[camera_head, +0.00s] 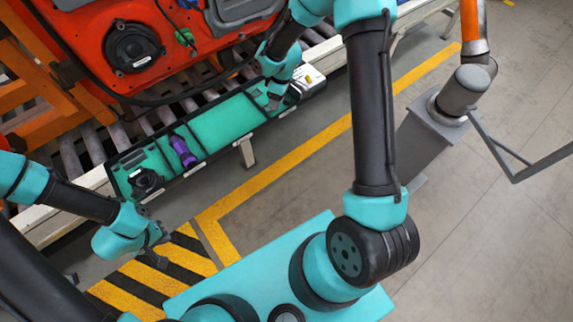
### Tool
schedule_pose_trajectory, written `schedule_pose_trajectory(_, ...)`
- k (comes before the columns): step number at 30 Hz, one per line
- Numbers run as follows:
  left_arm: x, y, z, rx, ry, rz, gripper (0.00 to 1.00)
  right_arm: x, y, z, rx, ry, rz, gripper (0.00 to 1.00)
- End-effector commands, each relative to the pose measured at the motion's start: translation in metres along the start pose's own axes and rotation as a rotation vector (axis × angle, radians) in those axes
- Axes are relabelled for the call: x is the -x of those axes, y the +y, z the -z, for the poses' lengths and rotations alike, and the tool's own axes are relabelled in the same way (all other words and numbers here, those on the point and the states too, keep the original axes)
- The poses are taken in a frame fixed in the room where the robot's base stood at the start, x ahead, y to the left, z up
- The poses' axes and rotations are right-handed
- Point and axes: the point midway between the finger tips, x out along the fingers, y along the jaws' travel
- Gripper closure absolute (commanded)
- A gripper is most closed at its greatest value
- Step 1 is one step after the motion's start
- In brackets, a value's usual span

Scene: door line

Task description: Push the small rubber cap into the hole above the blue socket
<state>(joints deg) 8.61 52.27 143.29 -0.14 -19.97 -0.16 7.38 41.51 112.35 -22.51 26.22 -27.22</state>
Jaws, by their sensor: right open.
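The red door panel (85,45) fills the top left. A small blue part (189,3), perhaps the blue socket, shows at its upper edge; the hole above it cannot be made out. I cannot pick out the small rubber cap. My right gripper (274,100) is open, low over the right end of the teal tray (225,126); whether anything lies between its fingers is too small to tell. My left gripper (160,254) hangs in front of the tray's left end, away from the door, and its jaw opening is unclear.
The tray holds a purple item (183,151) and a black round part (147,182). A white box (312,78) sits at its right end. A black speaker (132,47) and green clip (185,37) are on the door. Rollers (95,140) lie beneath.

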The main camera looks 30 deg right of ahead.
Motion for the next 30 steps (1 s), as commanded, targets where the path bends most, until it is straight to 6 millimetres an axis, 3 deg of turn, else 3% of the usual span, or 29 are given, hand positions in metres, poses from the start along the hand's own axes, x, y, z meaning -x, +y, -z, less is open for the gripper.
schedule_pose_trajectory(1,0.0,0.0,0.0,0.0,0.0,0.0,1.0,-0.025,-0.023,-0.01,-0.065,0.017,0.038,0.39)
schedule_pose_trajectory(3,0.0,0.0,0.0,0.0,0.0,0.0,1.0,-0.053,-0.055,-0.022,-0.18,0.05,0.079,0.39)
schedule_pose_trajectory(6,0.0,0.0,0.0,0.0,0.0,0.0,1.0,-0.085,-0.098,-0.045,-0.358,0.083,0.124,0.39)
schedule_pose_trajectory(9,0.0,0.0,0.0,0.0,0.0,0.0,1.0,-0.108,-0.138,-0.072,-0.538,0.101,0.15,0.39)
schedule_pose_trajectory(13,0.0,0.0,0.0,0.0,0.0,0.0,1.0,-0.122,-0.175,-0.104,-0.729,0.107,0.154,0.39)
schedule_pose_trajectory(18,0.0,0.0,0.0,0.0,0.0,0.0,1.0,-0.126,-0.194,-0.124,-0.844,0.111,0.143,0.39)
schedule_pose_trajectory(30,0.0,0.0,0.0,0.0,0.0,0.0,1.0,-0.125,-0.194,-0.124,-0.851,0.114,0.14,0.39)
